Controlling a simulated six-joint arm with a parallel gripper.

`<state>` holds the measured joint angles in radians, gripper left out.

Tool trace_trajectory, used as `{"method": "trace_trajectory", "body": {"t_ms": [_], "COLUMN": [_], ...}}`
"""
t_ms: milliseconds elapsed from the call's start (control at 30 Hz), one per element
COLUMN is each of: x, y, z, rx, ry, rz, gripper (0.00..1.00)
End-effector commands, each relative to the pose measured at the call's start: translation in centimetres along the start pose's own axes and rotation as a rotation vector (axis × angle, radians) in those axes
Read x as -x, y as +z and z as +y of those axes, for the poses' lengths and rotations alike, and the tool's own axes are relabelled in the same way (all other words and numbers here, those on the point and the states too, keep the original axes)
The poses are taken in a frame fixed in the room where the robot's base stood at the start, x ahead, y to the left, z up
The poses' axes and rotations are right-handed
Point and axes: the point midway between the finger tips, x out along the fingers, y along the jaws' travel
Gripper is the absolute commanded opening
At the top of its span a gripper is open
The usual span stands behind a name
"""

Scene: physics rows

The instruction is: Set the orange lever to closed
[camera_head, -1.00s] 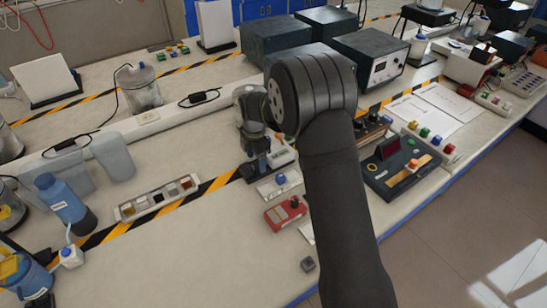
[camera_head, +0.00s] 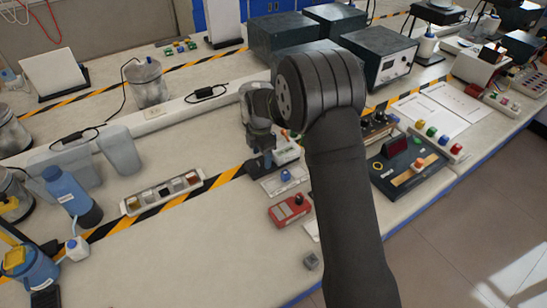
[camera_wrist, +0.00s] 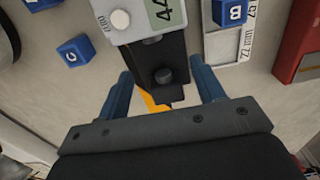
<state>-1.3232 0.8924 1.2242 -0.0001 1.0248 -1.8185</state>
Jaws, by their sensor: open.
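The block joins a white device with a display reading 44 (camera_wrist: 138,18). My gripper (camera_wrist: 163,88) is open, with one blue finger on each side of the block and lever. No contact is clear. In the head view my gripper (camera_head: 262,162) is low over the bench, partly hidden by my arm.
Blue lettered cubes (camera_wrist: 74,50) (camera_wrist: 229,12) lie near the device. A red box (camera_head: 290,211) stands in front of my gripper, and a dark control panel (camera_head: 408,172) is to the right. A sample tray (camera_head: 163,194) lies left.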

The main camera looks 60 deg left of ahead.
Motion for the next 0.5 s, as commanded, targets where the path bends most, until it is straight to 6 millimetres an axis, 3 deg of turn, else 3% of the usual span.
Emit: {"method": "trace_trajectory", "body": {"t_ms": [67, 167, 233, 500], "x": [0.0, 0.6, 2.0, 12.9], "y": [0.0, 0.6, 1.8, 10.3], "z": [0.0, 0.0, 0.1, -1.0], "rx": [0.0, -0.021, -0.075, -0.43], "ry": [0.0, 0.005, 0.016, 0.105], "rz": [0.0, 0.008, 0.031, 0.23], "gripper": [0.6, 0.4, 0.4, 0.4]}}
